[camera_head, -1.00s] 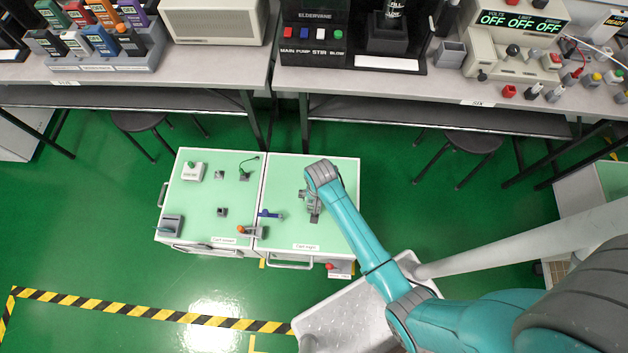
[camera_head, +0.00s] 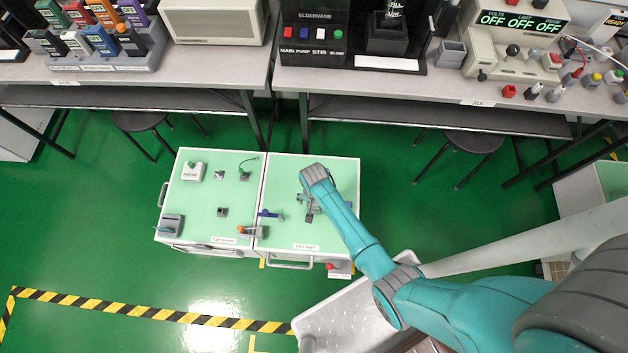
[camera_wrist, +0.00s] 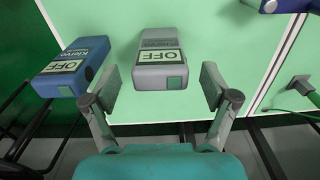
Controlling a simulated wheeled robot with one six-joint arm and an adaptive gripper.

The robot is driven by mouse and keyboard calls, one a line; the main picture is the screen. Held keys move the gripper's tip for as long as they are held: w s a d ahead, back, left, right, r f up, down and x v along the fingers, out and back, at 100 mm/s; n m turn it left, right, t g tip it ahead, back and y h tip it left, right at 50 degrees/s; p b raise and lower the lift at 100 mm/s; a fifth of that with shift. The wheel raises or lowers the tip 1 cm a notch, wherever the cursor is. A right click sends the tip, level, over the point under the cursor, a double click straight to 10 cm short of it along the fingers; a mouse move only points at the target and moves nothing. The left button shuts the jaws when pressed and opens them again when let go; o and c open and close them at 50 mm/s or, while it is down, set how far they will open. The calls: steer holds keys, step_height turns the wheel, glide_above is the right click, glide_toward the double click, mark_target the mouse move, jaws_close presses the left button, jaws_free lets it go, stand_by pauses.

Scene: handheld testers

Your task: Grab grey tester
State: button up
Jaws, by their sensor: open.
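The grey tester (camera_wrist: 160,62) shows in the wrist view, with a pale OFF display and a green square near its end. It lies on the pale green top, straight ahead of my gripper (camera_wrist: 162,88). The gripper is open, with one finger to each side of the tester's near end; I see gaps between the pads and the tester. A blue tester (camera_wrist: 72,68), also reading OFF, lies just left of the left finger. In the head view my gripper (camera_head: 310,206) is over the right-hand cart, and my arm hides part of that area.
A blue-handled part (camera_head: 270,213) sits near the seam between the carts. The left cart (camera_head: 200,207) carries several small devices, and a green-cabled plug (camera_head: 245,174). The bench (camera_head: 225,68) stands behind, with stools beneath it.

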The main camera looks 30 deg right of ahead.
steer(key=shift+f, duration=1.25)
steer(key=shift+c, duration=0.2)
steer(key=c, duration=1.3)
steer(key=shift+r, duration=0.1)
